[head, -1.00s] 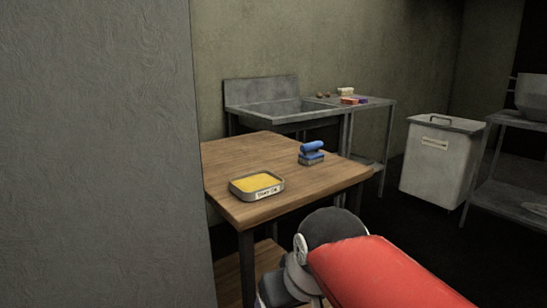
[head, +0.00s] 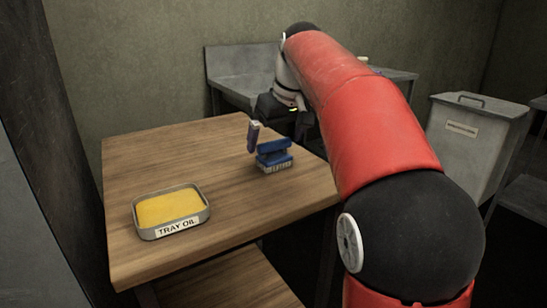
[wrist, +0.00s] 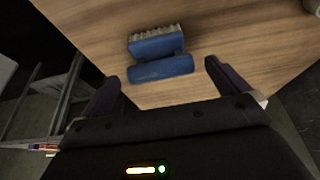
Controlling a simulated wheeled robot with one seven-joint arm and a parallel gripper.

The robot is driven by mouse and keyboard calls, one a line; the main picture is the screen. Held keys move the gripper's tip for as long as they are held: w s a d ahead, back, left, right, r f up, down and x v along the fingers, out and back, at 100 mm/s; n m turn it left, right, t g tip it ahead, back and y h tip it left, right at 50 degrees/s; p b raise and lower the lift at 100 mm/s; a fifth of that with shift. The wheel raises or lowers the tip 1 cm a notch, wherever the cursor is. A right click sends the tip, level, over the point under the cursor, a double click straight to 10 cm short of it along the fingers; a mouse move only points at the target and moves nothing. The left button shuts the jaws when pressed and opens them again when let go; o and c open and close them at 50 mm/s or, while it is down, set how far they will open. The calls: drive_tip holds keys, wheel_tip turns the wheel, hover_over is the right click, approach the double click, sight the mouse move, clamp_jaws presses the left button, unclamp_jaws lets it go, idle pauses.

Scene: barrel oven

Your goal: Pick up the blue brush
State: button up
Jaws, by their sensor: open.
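The blue brush (head: 273,156) stands on the wooden table near its right edge, pale bristles down and blue handle on top. In the wrist view the brush (wrist: 158,46) lies ahead of my gripper (wrist: 163,78), with its handle nearest and roughly between the two spread fingertips. My gripper (head: 254,136) is open and empty. In the head view one finger shows just left of the brush handle, and my arm hides part of the gripper. I cannot tell whether a finger touches the brush.
A metal tray of yellow oil (head: 170,211), labelled TRAY OIL, sits at the front left of the wooden table (head: 150,140). A metal sink (head: 235,75) stands behind, and a grey bin (head: 470,130) at the right. The table's left and back are clear.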

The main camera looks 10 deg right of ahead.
sight(275, 141)
drive_tip(key=x, duration=0.4)
drive_tip(key=shift+w+f+b, duration=0.2)
drive_tip(key=shift+b, duration=0.1)
drive_tip(key=shift+c, duration=0.3)
drive_tip(key=c, duration=1)
